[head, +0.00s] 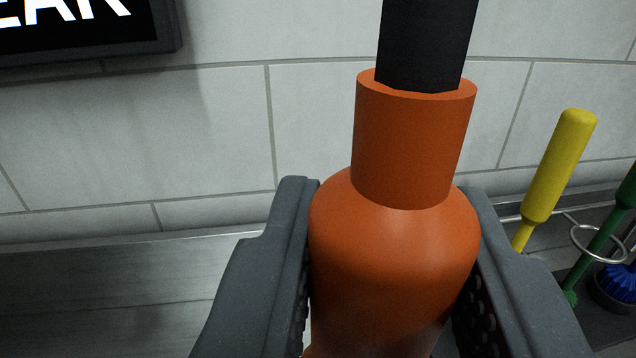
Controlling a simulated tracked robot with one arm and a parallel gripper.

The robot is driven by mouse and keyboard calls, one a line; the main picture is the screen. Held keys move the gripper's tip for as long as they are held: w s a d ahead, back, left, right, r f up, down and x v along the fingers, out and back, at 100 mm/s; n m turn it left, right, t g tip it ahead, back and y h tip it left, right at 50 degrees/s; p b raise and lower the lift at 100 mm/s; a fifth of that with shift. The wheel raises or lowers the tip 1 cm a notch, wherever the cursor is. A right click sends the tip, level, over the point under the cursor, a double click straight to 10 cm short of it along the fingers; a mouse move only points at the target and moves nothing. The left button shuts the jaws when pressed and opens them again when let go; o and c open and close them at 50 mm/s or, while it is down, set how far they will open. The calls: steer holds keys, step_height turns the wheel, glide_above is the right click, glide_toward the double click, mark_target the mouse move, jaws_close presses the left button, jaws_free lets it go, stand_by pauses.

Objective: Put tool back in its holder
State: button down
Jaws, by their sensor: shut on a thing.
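My gripper (392,270) is shut on an orange tool (400,235), with one dark grey finger on each side of its wide body. The tool has a narrower orange collar (413,140) and a black shaft (425,40) that runs out of the top of the view. It leans slightly to the right. Its lower end is hidden below the picture. At the right stands a holder with a metal ring (598,243). I cannot tell which part of the holder belongs to the orange tool.
A yellow-handled tool (560,165) stands tilted at the right. A green tool (600,240) and a blue object (617,281) are at the far right, partly cut off. A grey tiled wall (230,120) is behind. A dark sign (85,30) hangs at upper left. The metal surface (110,290) at lower left is clear.

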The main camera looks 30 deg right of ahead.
steer(key=shift+a, duration=0.2)
steer(key=shift+f, duration=0.35)
steer(key=shift+f+b, duration=2.5)
steer(key=shift+f, duration=2.25)
steer(key=shift+s+f, duration=0.1)
steer(key=shift+f, duration=0.4)
steer(key=c, duration=1)
jaws_free()
steer(key=b+v, duration=0.2)
steer(key=v, duration=1.1)
steer(key=shift+s+a, duration=0.2)
steer(key=shift+s, duration=0.15)
